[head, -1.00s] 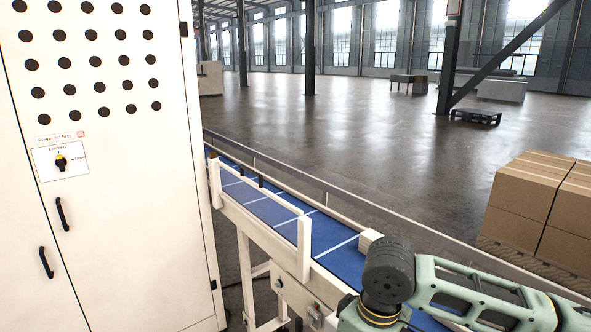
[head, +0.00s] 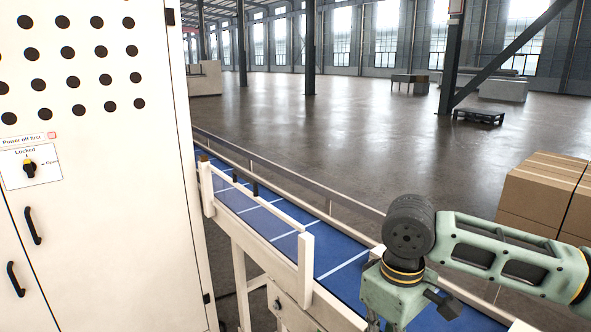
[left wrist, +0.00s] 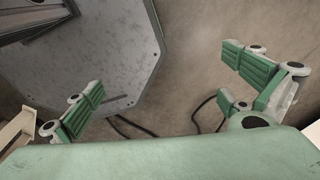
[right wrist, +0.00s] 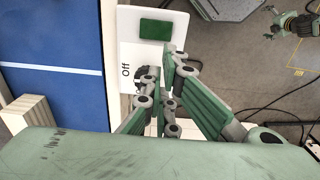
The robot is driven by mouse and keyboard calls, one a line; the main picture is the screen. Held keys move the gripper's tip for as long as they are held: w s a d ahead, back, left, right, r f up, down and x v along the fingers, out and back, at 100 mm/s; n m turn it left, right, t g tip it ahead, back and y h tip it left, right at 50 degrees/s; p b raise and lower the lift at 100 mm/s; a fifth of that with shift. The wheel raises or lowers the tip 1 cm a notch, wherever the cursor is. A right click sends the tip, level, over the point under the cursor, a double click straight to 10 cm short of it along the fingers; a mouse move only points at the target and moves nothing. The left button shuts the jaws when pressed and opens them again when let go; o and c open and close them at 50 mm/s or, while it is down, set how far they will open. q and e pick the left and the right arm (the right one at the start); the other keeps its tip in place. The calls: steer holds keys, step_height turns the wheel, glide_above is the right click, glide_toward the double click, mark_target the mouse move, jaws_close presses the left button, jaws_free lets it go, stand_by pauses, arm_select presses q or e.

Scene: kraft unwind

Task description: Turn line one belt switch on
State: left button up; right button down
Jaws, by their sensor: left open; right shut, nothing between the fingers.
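In the right wrist view, a white switch plate (right wrist: 127,55) carries the word "Off", a green rectangle (right wrist: 155,29) and a small dark switch part (right wrist: 147,80). The plate is beside the blue belt. My right gripper (right wrist: 171,75) is shut and empty, its fingers over the plate and close to the dark part. The fingers partly hide that part, so I cannot tell whether they touch it or how it is set. My left gripper (left wrist: 168,92) is open and empty above the floor, away from the switch.
The blue belt conveyor (head: 345,262) runs away from me with pale side rails and posts. Stacked cardboard boxes (head: 540,195) stand at right. Dark cables lie on the floor.

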steer(key=f+b, duration=0.2)
steer(key=f, duration=0.1)
steer(key=shift+w, duration=0.4)
steer(key=shift+f, duration=0.7)
steer(key=shift+s+f, duration=0.15)
steer(key=shift+f, duration=0.2)
steer(key=shift+s+f, duration=0.1)
steer(key=shift+s, duration=0.1)
steer(key=shift+w, duration=0.1)
arm_select(q)
steer(key=shift+t, duration=0.3)
steer(key=w+f, duration=0.1)
steer(key=w, duration=0.1)
steer(key=w+f, duration=0.1)
steer(key=w, duration=0.1)
steer(key=shift+d+f, duration=0.1)
steer(key=shift+f, duration=0.3)
steer(key=shift+s+r+p, duration=0.15)
steer(key=shift+r+p, duration=0.05)
steer(key=shift+p, duration=0.1)
